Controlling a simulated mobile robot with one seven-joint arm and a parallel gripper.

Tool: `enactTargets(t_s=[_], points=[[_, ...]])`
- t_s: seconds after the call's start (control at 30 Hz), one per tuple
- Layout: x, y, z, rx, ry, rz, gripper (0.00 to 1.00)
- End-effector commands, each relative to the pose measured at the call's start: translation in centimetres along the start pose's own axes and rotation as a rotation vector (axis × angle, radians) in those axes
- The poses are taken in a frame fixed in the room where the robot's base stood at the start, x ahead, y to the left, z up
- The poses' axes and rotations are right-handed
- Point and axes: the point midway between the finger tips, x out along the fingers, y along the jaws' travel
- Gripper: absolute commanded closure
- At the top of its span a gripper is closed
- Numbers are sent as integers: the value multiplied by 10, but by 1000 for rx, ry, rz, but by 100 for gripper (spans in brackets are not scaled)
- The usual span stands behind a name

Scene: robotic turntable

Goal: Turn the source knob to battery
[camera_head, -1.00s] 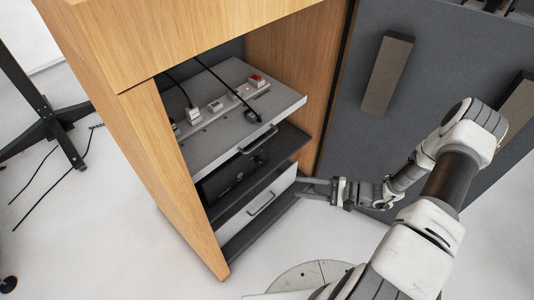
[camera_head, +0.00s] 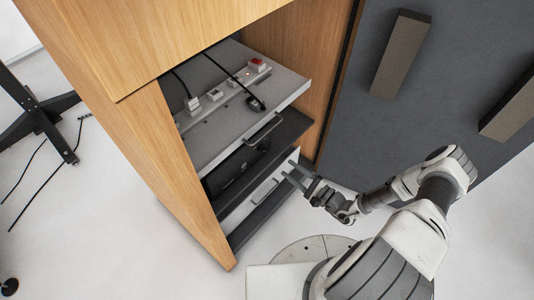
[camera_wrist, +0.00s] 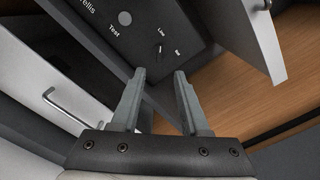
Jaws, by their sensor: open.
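The source knob (camera_wrist: 160,52) is a small dark control on a black panel (camera_wrist: 118,48) in the wrist view, with white "Line" and "Bat" labels beside it. A thin light mark shows at the knob; I cannot tell for sure which label it points to. My gripper (camera_wrist: 160,73) is open and empty, its two grey fingers apart and just below the knob in the picture, apparently not touching it. In the head view my gripper (camera_head: 289,172) is at the cabinet's right front opening, in front of the lower units. The knob is too small to make out there.
A grey shelf (camera_head: 220,128) with a power strip sits above the black unit (camera_head: 245,165). A light drawer front with a handle (camera_wrist: 72,108) lies left in the wrist view. The wooden cabinet side (camera_head: 192,178) and a dark panel (camera_head: 350,140) flank the opening.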

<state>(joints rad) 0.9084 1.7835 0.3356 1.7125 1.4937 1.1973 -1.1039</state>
Motion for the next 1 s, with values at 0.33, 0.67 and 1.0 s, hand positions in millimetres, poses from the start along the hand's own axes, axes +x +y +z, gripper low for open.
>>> enactTargets(t_s=[0.33, 0.67, 1.0], points=[[76, 2, -2, -2, -2, 2, 55], [112, 1, 0, -1, 0, 2, 55], [114, 0, 0, -1, 0, 1, 60]])
